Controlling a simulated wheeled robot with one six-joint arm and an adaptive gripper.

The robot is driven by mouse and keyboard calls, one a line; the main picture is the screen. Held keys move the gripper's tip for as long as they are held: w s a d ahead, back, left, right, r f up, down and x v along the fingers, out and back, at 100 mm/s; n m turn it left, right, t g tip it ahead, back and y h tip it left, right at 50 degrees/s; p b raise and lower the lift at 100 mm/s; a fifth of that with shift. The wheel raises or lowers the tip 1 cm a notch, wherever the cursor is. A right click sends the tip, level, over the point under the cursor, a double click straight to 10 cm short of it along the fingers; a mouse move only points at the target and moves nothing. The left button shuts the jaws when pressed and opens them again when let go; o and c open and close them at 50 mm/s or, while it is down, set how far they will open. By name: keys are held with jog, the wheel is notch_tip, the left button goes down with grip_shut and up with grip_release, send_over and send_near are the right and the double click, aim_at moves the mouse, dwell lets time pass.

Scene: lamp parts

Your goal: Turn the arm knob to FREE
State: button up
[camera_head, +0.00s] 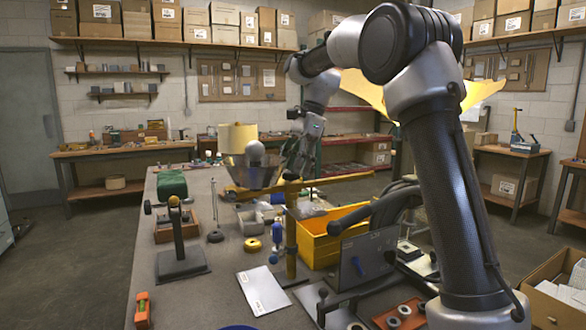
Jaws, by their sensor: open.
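A brass post (291,235) stands on the workbench, with a horizontal brass arm (335,181) near its top. My gripper (297,172) is open, behind and above the post top; its fingertips are small and partly hidden, and I cannot tell whether it touches anything. I cannot tell which knob is the arm knob, and no FREE label is legible.
A yellow bin (320,247) stands right of the post.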

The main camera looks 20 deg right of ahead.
jog(key=shift+a+f, duration=0.25)
jog(key=shift+f, duration=0.35)
jog(key=shift+c, duration=0.2)
jog(key=c, duration=1)
jog(key=shift+o, duration=0.2)
jog(key=shift+n+g, duration=0.3)
jog(key=shift+n, duration=0.4)
jog(key=o, duration=1)
